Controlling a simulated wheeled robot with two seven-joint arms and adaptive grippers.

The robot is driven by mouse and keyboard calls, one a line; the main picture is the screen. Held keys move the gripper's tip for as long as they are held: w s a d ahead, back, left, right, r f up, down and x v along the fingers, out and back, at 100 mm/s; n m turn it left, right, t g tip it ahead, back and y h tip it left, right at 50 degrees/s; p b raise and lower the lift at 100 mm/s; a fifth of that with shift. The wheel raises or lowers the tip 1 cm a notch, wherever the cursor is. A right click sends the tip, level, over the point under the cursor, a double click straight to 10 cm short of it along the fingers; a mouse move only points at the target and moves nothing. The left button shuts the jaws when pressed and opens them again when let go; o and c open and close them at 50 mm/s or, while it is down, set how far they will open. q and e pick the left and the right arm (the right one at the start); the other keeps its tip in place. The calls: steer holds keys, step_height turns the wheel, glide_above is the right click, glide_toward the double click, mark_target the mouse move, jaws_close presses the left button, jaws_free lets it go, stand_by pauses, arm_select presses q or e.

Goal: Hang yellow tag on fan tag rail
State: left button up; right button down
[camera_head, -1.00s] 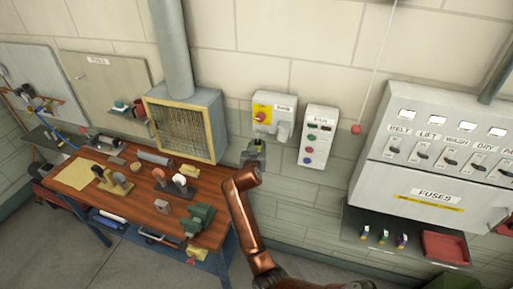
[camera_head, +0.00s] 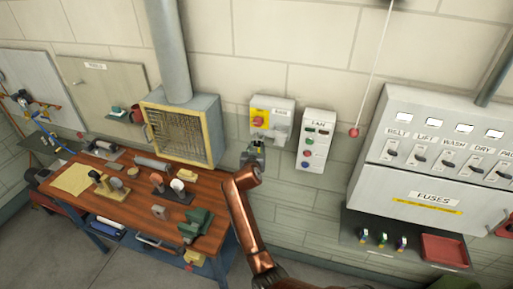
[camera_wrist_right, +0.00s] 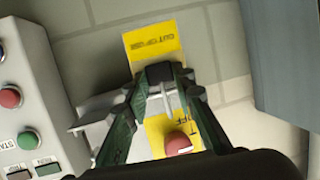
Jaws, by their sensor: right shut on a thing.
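My right gripper (camera_head: 256,150) is just below a grey wall box (camera_head: 283,115) with a red knob on a yellow plate. In the right wrist view the gripper (camera_wrist_right: 165,78) is shut on a yellow tag (camera_wrist_right: 153,40), whose printed face sticks out past the fingertips. The knob (camera_wrist_right: 178,144) and its plate show between the fingers. A grey bracket-like part (camera_wrist_right: 92,120) beside the left finger may be the tag rail; I cannot tell whether the tag touches it. My left gripper is not in view.
A push-button panel marked FAN (camera_head: 317,140) is right of the box. A vent box (camera_head: 185,130) stands left, above a cluttered wooden workbench (camera_head: 140,208). A fuse cabinet (camera_head: 440,150), a shelf with several small tags and a red tray (camera_head: 444,249) are at right.

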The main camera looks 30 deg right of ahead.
steer(key=shift+f+b, duration=0.8)
steer(key=shift+f, duration=0.4)
steer(key=c, duration=1.5)
jaws_free()
steer(key=shift+c, duration=0.2)
steer(key=o, duration=0.4)
steer(key=shift+s+a+p, duration=0.3)
steer(key=shift+s+a, duration=0.85)
steer(key=shift+a, duration=0.2)
steer(key=shift+s+a+p, duration=0.25)
steer(key=shift+s+a, duration=0.9)
steer(key=shift+a, duration=0.2)
